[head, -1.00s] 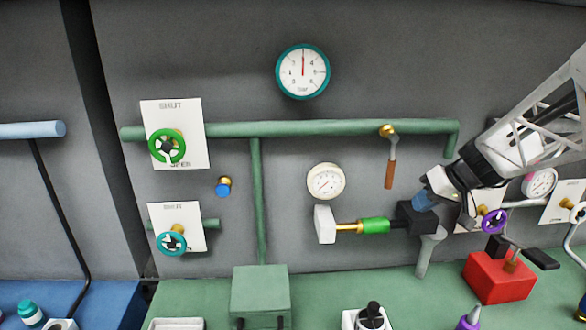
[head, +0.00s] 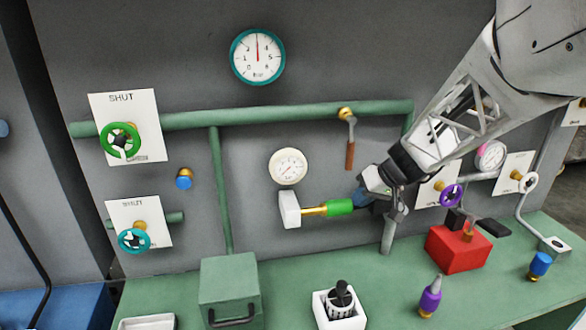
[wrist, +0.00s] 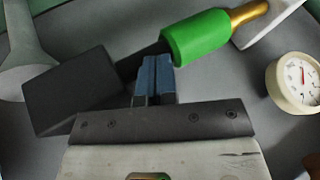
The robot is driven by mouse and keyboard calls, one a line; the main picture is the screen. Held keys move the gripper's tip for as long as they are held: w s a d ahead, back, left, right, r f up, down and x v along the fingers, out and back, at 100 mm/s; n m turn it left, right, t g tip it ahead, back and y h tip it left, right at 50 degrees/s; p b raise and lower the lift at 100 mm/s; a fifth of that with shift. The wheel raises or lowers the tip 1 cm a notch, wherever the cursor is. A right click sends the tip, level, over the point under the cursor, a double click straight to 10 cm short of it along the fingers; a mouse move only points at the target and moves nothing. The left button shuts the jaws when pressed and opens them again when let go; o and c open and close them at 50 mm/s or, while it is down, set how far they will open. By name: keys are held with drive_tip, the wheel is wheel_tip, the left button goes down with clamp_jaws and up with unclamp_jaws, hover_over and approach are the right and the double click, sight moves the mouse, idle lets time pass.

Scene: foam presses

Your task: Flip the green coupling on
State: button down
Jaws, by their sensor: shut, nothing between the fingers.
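The green coupling (head: 340,207) is a short green cylinder lying roughly level in front of the grey wall. A brass rod (head: 313,210) joins its left end to a white block (head: 289,210). It also shows in the wrist view (wrist: 195,38), beside a dark block (wrist: 78,92). My gripper (head: 361,194) is at the coupling's right end, in front of the dark block, which it mostly hides in the head view. Its blue fingers (wrist: 155,72) are shut together and empty, with their tips close to the coupling's end. I cannot tell whether they touch it.
A white-faced gauge (head: 288,166) is on the wall above the coupling. A lever with a brown handle (head: 350,154) hangs from the green pipe (head: 285,114) near my arm. A purple handwheel (head: 451,195) and a red box (head: 458,248) stand to the right.

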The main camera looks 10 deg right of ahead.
sight(342, 201)
drive_tip(key=shift+a, duration=0.15)
drive_tip(key=shift+a, duration=2.2)
drive_tip(key=v, duration=1)
drive_tip(key=s+a+f+h, duration=0.1)
drive_tip(key=s+a+h, duration=0.1)
drive_tip(key=s+a, duration=0.2)
drive_tip(key=s+a+f+m+g+h, duration=0.1)
drive_tip(key=s+a, duration=0.3)
drive_tip(key=s, duration=0.6)
drive_tip(key=s+a+f+g+h, duration=0.1)
drive_tip(key=s+a+f+h, duration=0.1)
drive_tip(key=s, duration=0.6)
drive_tip(key=shift+a+f+h, duration=0.4)
drive_tip(key=shift+a+h, duration=0.1)
drive_tip(key=shift+a, duration=0.65)
